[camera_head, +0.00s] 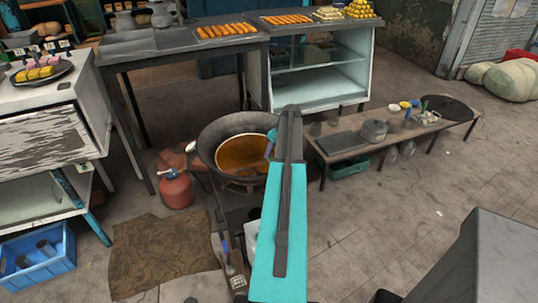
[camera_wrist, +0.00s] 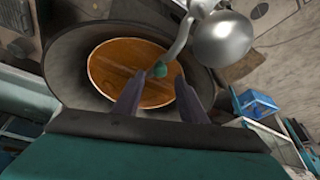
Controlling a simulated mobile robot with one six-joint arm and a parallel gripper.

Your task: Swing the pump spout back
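A silver curved tube with a rounded bulb (camera_wrist: 222,38), which I take to be the pump spout, shows at the top of the wrist view. Its thin neck reaches down over the pan and ends in a small teal tip (camera_wrist: 159,69). My gripper (camera_wrist: 162,82) is open, with two dark fingers apart. The teal tip appears between or just beyond the fingertips; contact cannot be told. In the head view my gripper (camera_head: 268,150) is over the right side of the wide dark pan (camera_head: 212,138) of orange-brown liquid. My arm hides part of this area.
A red canister (camera_head: 175,190) stands left of the pan. A low table (camera_head: 340,143) with pots is on the right. A white cabinet (camera_head: 60,140) and blue crate (camera_head: 38,262) are on the left. The floor at the right is mostly clear.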

